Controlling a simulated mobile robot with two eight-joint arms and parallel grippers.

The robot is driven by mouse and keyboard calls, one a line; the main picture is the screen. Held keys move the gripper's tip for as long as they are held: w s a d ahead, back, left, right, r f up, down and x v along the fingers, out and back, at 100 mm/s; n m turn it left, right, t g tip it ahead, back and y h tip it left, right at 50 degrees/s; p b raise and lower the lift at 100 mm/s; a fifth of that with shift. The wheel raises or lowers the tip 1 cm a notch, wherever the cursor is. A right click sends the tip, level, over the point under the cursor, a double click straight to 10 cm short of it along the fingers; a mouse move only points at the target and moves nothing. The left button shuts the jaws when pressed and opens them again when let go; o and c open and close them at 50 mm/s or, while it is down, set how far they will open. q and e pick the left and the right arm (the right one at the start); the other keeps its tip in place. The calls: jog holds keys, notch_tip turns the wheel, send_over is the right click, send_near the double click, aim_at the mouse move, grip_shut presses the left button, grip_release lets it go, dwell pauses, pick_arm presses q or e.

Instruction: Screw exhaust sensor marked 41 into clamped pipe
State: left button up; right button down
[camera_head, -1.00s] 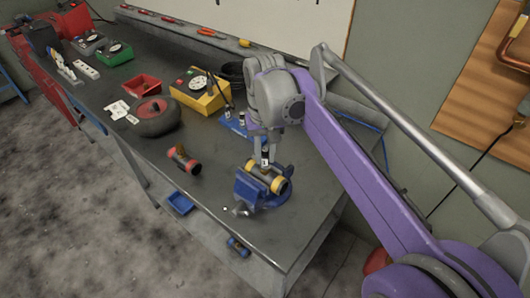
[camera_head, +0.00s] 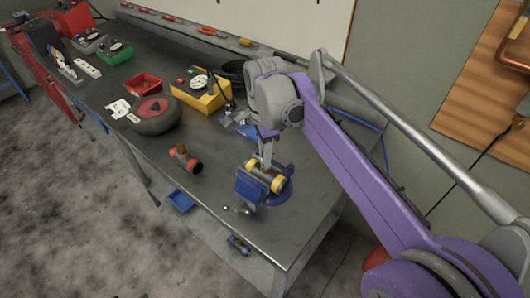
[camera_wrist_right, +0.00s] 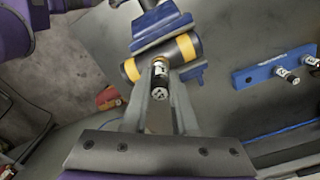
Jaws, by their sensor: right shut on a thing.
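A pipe with yellow end bands (camera_head: 277,184) is clamped in a blue vise (camera_head: 250,188) on the workbench. It also shows in the wrist view (camera_wrist_right: 185,47). My right gripper (camera_head: 266,160) is directly above the pipe, pointing down. In the wrist view its fingers (camera_wrist_right: 160,95) are shut on a black sensor with a white label (camera_wrist_right: 158,84). The sensor stands at the middle of the pipe; I cannot tell how deep its tip sits, and the label is not readable. My left gripper is not in view.
A blue rack (camera_wrist_right: 258,74) with other sensors lies beside the vise. A red-ended pipe (camera_head: 184,158) lies left of the vise. A wheel (camera_head: 153,115), a yellow meter box (camera_head: 201,92) and a red tray (camera_head: 143,87) stand farther back. The front bench surface is mostly clear.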

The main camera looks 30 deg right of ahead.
jog(key=m, duration=0.4)
jog(key=shift+r+m, duration=0.1)
jog(key=shift+m, duration=0.3)
jog(key=m, duration=0.5)
jog(key=c, duration=0.6)
grip_release()
jog(key=shift+s, duration=0.1)
notch_tip(320, 180, up, 11)
jog(key=shift+f+p, duration=0.15)
jog(key=shift+p, duration=0.4)
jog(key=shift+c, duration=0.3)
